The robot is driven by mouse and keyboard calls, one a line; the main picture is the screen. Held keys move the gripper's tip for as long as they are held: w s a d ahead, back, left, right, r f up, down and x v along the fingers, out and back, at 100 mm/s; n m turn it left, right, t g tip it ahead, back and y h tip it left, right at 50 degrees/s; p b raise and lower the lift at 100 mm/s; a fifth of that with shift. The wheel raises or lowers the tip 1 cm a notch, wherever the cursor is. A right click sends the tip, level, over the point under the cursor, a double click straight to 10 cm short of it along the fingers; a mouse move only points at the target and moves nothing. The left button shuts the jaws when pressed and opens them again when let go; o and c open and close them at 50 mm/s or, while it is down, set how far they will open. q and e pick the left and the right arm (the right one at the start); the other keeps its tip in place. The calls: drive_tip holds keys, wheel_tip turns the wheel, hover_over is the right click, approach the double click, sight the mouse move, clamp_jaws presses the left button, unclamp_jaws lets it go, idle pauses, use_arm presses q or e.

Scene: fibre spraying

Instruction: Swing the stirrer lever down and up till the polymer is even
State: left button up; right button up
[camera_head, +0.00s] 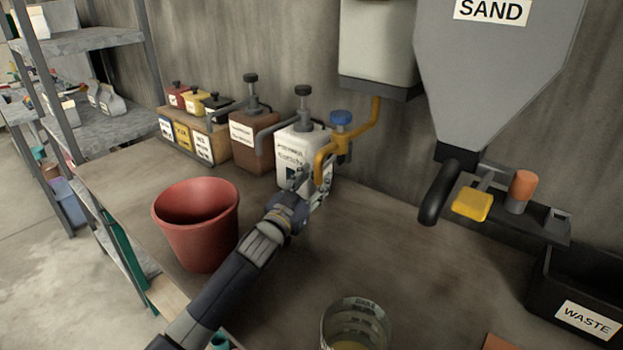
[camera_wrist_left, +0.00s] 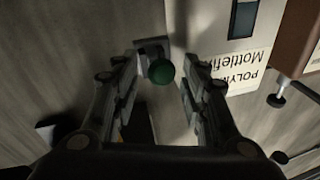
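A green ball knob (camera_wrist_left: 161,72) on a grey mount, seemingly the stirrer lever's end, shows in the left wrist view. My left gripper (camera_head: 315,198) is in front of the container's lower right side. Its fingers are open on both sides of the knob, with gaps visible. The lever is hidden in the head view. My right gripper is not in view.
A yellow pipe with a blue-handled valve (camera_head: 341,118) hangs close to the gripper. A brown container (camera_head: 252,140) stands left of the polymer. A red bucket (camera_head: 198,240) is beside my left arm. The bench's right middle is clear.

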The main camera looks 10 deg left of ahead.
use_arm(q)
drive_tip(key=shift+w+d+r, duration=0.1)
drive_tip(key=shift+r, duration=0.05)
wheel_tip(320, 180, up, 10)
idle(0.6)
